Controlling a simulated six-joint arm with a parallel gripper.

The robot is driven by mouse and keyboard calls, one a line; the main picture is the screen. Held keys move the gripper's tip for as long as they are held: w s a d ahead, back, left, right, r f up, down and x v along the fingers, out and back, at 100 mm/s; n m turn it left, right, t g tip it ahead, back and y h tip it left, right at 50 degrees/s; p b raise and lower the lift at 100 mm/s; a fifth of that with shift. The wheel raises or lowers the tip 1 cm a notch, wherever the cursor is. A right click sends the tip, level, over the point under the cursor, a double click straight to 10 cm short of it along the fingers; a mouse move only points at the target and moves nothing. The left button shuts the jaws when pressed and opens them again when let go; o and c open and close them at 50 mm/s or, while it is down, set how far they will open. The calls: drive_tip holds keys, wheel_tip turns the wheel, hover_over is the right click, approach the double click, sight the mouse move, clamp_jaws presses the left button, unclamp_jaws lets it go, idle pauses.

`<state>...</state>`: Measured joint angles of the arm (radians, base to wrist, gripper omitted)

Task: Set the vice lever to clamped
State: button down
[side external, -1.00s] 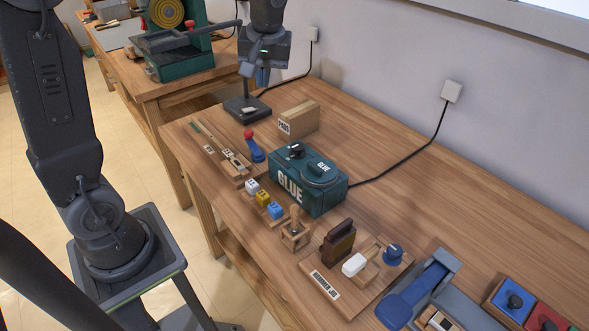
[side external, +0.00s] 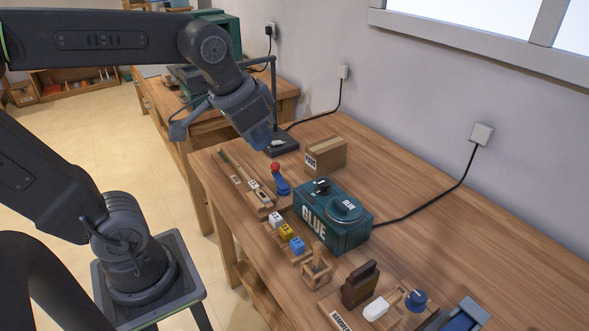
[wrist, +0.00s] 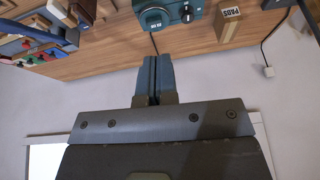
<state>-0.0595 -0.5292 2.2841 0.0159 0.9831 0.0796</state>
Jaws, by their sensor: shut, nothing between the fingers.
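A blue lever with a red knob (side external: 280,181) stands upright on the bench beside the green glue box (side external: 331,222). A blue-grey device (side external: 465,316) is cut off by the lower edge at the right of the side view. I cannot tell for certain which of the two is the vice lever. My gripper (side external: 262,143) points down above the bench's far left end, behind the red-knobbed lever and apart from it. In the wrist view my blue fingers (wrist: 153,78) are shut together with nothing between them.
Several coloured blocks (side external: 287,231), a wooden stand (side external: 317,268) and a brown block (side external: 359,284) line the front. The bench (side external: 450,225) is clear toward the wall.

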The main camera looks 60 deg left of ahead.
drive_tip(key=w+a+r+g, duration=0.2)
drive_tip(key=w+a, duration=0.3)
drive_tip(key=w, duration=0.5)
drive_tip(key=w+a+f+m+g, duration=0.1)
drive_tip(key=w+a+f+g, duration=0.1)
drive_tip(key=w+a+f, duration=0.4)
drive_tip(key=w+a+f+g, duration=0.2)
drive_tip(key=w+a+f, duration=0.2)
drive_tip(key=w+a, duration=0.4)
drive_tip(key=g, duration=0.1)
approach(280, 178)
drive_tip(key=a+f, duration=0.1)
drive_tip(key=w+a+f, duration=0.2)
drive_tip(key=f, duration=0.1)
drive_tip(key=shift+a, duration=0.15)
drive_tip(key=shift+s+f, duration=0.25)
drive_tip(key=shift+s, duration=0.15)
